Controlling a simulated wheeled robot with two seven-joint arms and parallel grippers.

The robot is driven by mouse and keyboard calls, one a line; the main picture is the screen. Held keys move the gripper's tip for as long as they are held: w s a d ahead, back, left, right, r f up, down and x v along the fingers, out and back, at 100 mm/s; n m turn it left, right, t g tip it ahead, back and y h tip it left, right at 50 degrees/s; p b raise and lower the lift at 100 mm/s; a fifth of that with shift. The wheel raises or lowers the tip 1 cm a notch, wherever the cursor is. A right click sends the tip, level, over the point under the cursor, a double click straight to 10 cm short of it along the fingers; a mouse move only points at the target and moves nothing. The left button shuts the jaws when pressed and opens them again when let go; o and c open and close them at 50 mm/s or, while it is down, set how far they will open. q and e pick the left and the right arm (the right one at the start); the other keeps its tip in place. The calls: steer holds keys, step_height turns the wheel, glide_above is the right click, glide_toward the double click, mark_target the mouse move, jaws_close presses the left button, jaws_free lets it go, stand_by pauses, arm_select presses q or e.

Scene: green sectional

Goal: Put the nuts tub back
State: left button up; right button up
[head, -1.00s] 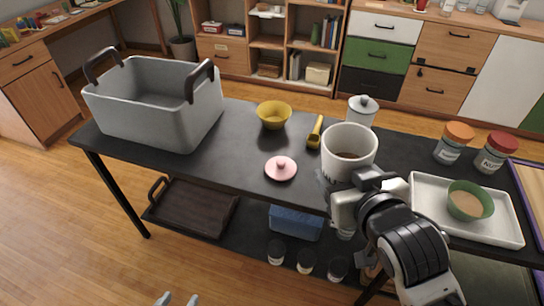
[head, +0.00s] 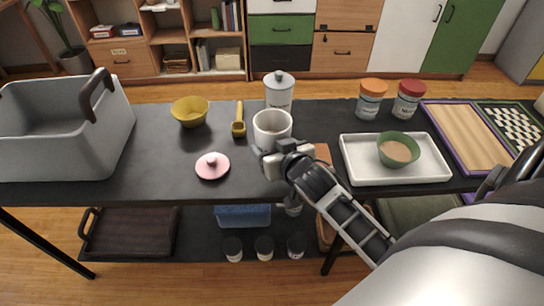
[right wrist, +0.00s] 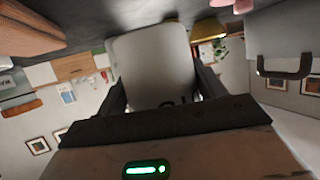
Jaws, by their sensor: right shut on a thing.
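The nuts tub (head: 272,129) is a white, open-topped tub with brownish contents just visible in the earlier head frame. My right gripper (head: 276,157) is shut on its near side and the tub looks upright. In the right wrist view the tub (right wrist: 150,62) stands between the two fingers, with part of dark lettering near the gripper. I cannot tell whether its base touches the black table (head: 160,150). A pink lid with a knob (head: 212,167) lies on the table left of the tub. My left gripper is not in view.
A lidded white canister (head: 279,92) stands just behind the tub. A yellow scoop (head: 239,120) and yellow bowl (head: 190,111) are to the left, beside a grey basket (head: 65,140). A white tray (head: 360,165) with a green bowl (head: 398,150) and two jars (head: 371,100) are right.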

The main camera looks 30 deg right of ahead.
steer(key=shift+w+d+f, duration=0.2)
steer(key=shift+w+f, duration=0.35)
steer(key=shift+f, duration=0.05)
steer(key=shift+w+d+f, duration=0.1)
steer(key=shift+w+f, duration=0.1)
steer(key=shift+f, duration=1.6)
steer(key=shift+f+b, duration=0.15)
steer(key=shift+b, duration=0.2)
steer(key=o, duration=1.2)
steer(key=shift+s, duration=0.2)
steer(key=v, duration=1.1)
steer(key=s+a+f+n+g+y, duration=0.1)
steer(key=s+a+f, duration=0.1)
steer(key=a, duration=0.2)
steer(key=s+a+f+n+g+y, duration=0.1)
steer(key=s+a+f+n+y, duration=0.1)
steer(key=a, duration=0.3)
steer(key=s+a+f+n+g+y, duration=0.1)
steer(key=s+a+f+y, duration=0.1)
steer(key=s+a+f, duration=0.1)
steer(key=shift+s+a+f+n+p, duration=0.4)
steer(key=shift+a+f, duration=0.25)
